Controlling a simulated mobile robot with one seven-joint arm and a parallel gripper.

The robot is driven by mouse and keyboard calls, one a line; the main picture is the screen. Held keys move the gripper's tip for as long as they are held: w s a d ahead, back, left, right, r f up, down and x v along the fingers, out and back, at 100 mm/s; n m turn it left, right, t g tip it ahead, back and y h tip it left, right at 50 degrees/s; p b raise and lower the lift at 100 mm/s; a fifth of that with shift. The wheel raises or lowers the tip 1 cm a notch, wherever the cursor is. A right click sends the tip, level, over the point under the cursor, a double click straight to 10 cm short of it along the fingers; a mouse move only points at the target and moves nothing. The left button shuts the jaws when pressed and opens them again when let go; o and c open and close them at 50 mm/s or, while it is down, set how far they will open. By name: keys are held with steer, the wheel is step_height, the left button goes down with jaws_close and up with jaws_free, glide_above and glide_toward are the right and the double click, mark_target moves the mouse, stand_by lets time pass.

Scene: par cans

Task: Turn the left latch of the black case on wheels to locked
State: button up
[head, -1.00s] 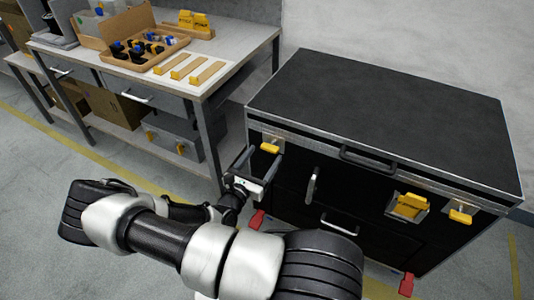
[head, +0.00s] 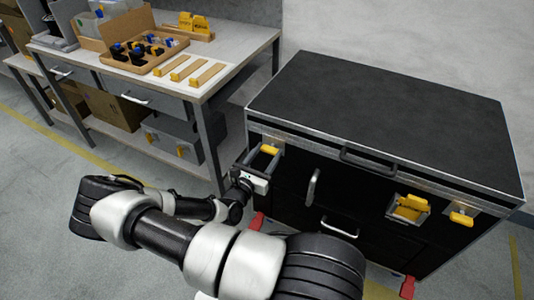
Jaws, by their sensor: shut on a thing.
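The black case on wheels (head: 380,115) stands at the right, with a silver-edged lid. Its left latch (head: 269,149) has a yellow handle and sits near the left end of the front face. My gripper (head: 266,158) reaches up to this latch, with its two fingers on either side of the yellow handle, shut on it. The handle lies roughly level, and the fingers partly hide the latch plate. The right latch (head: 461,218), also yellow, sits near the case's right end.
A workbench (head: 245,53) with a wooden tray (head: 130,67) and yellow-ended pieces stands at the left. On the case front are a silver handle (head: 313,186), a yellow item in a holder (head: 411,207) and red wheel parts (head: 407,287).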

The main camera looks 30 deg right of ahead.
steer(key=shift+r+p, duration=0.1)
steer(key=shift+p, duration=0.2)
steer(key=m+p, duration=0.3)
steer(key=shift+r, duration=0.15)
steer(key=m+p, duration=0.5)
steer(key=m, duration=0.1)
steer(key=shift+s+d, duration=0.1)
steer(key=shift+s, duration=0.05)
steer(key=m+p, duration=0.3)
steer(key=m, duration=0.2)
steer(key=shift+f, duration=0.2)
steer(key=shift+f+m+p, duration=0.2)
steer(key=shift+m+p, duration=0.8)
steer(key=shift+m, duration=0.9)
steer(key=o, duration=1)
steer(key=shift+o, duration=0.2)
